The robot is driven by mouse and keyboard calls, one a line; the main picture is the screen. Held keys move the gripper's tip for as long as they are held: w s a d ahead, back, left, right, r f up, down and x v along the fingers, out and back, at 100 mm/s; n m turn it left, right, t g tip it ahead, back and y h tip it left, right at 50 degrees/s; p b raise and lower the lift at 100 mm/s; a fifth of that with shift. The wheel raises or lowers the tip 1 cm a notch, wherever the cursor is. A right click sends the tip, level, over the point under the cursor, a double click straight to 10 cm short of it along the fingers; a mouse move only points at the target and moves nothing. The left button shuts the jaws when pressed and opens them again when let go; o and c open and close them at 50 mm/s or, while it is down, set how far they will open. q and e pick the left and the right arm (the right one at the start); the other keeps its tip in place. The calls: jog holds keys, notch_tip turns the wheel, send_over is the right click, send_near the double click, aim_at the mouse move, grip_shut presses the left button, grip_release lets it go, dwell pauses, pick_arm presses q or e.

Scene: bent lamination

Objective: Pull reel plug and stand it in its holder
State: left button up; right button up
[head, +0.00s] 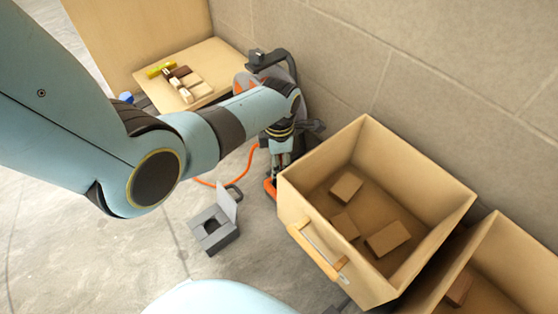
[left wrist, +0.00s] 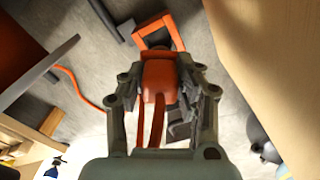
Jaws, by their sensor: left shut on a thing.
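My left gripper (head: 281,158) points down between the wall and the near crate, low by the floor. In the left wrist view my left gripper (left wrist: 160,92) is shut on an orange plug (left wrist: 158,78), with an orange cable (left wrist: 159,122) running from it. An orange frame (left wrist: 158,30) shows just beyond the plug; I cannot tell if the plug touches it. The reel (head: 286,66), grey and orange, stands by the wall, partly hidden by my arm. A grey open box with an upright plate (head: 213,228), seemingly the holder, sits on the floor. My right gripper is not in view.
A wooden crate (head: 455,198) with several brown blocks stands close right of my gripper, a second crate (head: 520,262) beside it. A low wooden surface (head: 213,53) bears small blocks at the back. An orange cable (head: 240,176) lies on the floor. Floor at left is clear.

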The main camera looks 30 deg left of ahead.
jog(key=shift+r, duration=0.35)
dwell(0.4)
pick_arm(q)
jog(key=shift+f, duration=0.15)
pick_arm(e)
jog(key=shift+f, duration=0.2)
pick_arm(q)
jog(key=shift+f+b, duration=0.75)
jog(key=shift+f, duration=0.45)
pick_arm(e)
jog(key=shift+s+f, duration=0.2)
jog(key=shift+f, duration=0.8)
pick_arm(q)
jog(key=shift+f, duration=0.1)
jog(key=shift+f+b, duration=0.4)
jog(key=shift+f, duration=0.25)
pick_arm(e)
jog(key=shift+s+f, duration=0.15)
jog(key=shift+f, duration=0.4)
pick_arm(q)
jog(key=shift+f+b, duration=0.65)
jog(key=shift+f, duration=0.3)
jog(key=o, duration=1.1)
jog(key=shift+r, duration=0.1)
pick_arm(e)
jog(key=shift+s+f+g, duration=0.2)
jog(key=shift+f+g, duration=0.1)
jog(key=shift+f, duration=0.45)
